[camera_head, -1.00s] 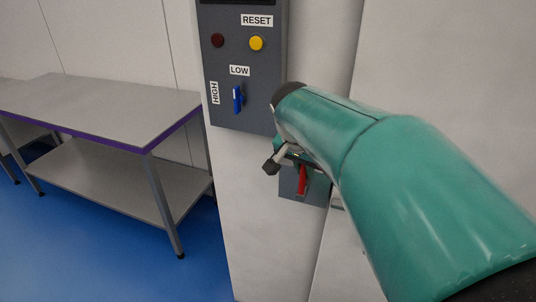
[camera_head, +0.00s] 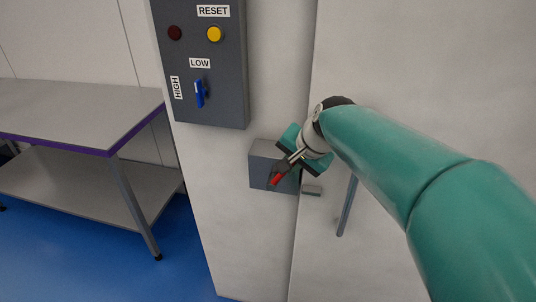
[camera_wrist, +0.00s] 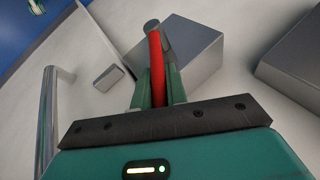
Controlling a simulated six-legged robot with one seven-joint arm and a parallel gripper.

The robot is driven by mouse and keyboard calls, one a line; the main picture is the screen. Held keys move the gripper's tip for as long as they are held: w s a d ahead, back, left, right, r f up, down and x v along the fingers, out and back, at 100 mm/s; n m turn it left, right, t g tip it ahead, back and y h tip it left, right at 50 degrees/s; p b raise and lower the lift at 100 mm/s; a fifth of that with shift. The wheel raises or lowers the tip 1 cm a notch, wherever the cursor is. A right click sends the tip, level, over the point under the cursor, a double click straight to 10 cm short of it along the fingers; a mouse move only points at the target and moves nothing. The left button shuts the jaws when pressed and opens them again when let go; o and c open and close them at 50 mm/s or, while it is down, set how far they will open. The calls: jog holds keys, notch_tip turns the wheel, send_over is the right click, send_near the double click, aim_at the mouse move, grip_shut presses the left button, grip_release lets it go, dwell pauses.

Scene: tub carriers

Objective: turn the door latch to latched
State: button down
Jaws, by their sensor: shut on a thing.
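The door latch is a red lever (camera_head: 277,180) on a grey box (camera_head: 262,165) fixed to the white wall beside the door edge. In the head view the lever is tilted, its red end toward the lower left. My gripper (camera_head: 291,165) is at the lever from the right and partly covers it and the box. In the wrist view the red lever (camera_wrist: 157,70) stands between the two green fingers of my gripper (camera_wrist: 158,88), which is shut on it. The lever's round pivot end (camera_wrist: 151,25) shows beyond the fingertips.
A small grey block (camera_head: 312,190) sits on the door just right of the latch box. A metal door handle (camera_head: 347,205) hangs below my arm. A control panel (camera_head: 215,105) with buttons and a blue switch (camera_head: 200,94) is above left. A table (camera_head: 75,110) stands left.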

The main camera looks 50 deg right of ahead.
jog(key=shift+s+d+f+t, duration=0.25)
jog(key=shift+s+t, duration=0.2)
jog(key=shift+t, duration=0.25)
jog(key=shift+f, duration=0.1)
jog(key=c, duration=1.4)
grip_release()
jog(key=v, duration=1.4)
jog(key=shift+d, duration=0.2)
jog(key=shift+c, duration=0.3)
